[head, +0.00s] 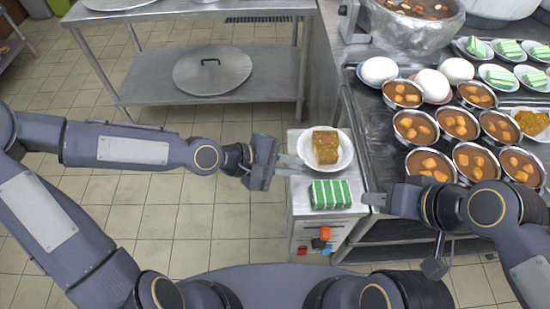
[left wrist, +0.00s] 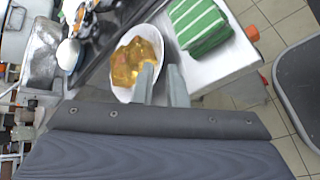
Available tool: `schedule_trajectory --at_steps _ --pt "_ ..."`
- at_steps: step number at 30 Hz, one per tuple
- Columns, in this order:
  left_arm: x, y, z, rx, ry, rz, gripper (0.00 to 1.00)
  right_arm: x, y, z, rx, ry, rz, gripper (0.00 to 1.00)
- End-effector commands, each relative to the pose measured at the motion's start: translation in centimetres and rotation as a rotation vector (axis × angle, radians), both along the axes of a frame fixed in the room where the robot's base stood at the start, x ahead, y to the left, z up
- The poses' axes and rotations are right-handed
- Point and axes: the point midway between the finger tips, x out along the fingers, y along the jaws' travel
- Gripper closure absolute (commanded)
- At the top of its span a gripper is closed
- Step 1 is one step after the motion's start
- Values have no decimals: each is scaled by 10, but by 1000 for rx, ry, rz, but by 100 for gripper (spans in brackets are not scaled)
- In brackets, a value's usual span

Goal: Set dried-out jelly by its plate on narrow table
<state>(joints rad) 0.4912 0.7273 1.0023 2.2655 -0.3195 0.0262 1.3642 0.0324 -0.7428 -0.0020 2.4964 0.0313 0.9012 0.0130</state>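A green-and-white striped jelly block (head: 331,194) lies directly on the narrow table (head: 303,215), just in front of a white plate (head: 347,158). It also shows in the left wrist view (left wrist: 200,24). The plate holds golden-brown, glossy pieces (head: 326,147), which also show in the left wrist view (left wrist: 135,60). My left gripper (head: 292,164) is open and empty at the plate's left edge, its two fingers pointing at the plate with a gap between them. My right gripper (head: 374,198) is right of the striped block, beside the table; its finger gap is hard to see.
A dark counter (head: 369,128) at right holds several bowls of brown soup (head: 416,127), white round items (head: 379,70) and plates of green-striped blocks (head: 509,48). A steel table (head: 140,85) with a lid (head: 212,70) stands at the back left. Tiled floor is free at left.

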Motion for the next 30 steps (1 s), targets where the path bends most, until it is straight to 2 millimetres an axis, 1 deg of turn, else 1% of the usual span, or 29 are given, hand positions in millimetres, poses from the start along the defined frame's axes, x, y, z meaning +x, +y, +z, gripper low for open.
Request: schedule_trajectory --at_steps 1,3,9,13,20,23,26,27,29,30 --pt "0 9 7 -1 1 7 88 0 0 5 0 0 0 64" --pt "-2 18 12 -1 2 6 88 0 0 8 0 0 0 64" --pt "-7 36 22 0 1 3 88 0 0 15 0 0 0 64" --pt "-9 40 25 0 1 1 88 0 0 16 0 0 0 64" --pt "-9 41 25 2 -1 -2 88 0 0 16 0 0 0 64" --pt "-12 45 19 46 -18 -17 88 0 0 16 0 0 0 64" --pt "-18 62 3 186 -70 -68 88 0 0 16 0 0 0 64" --pt "-21 73 -4 267 -99 -95 88 0 0 16 0 0 0 64" --pt "-26 96 -12 401 -148 -143 88 0 0 16 0 0 0 64" --pt "-29 114 -14 490 -182 -171 88 0 0 16 0 0 0 64"
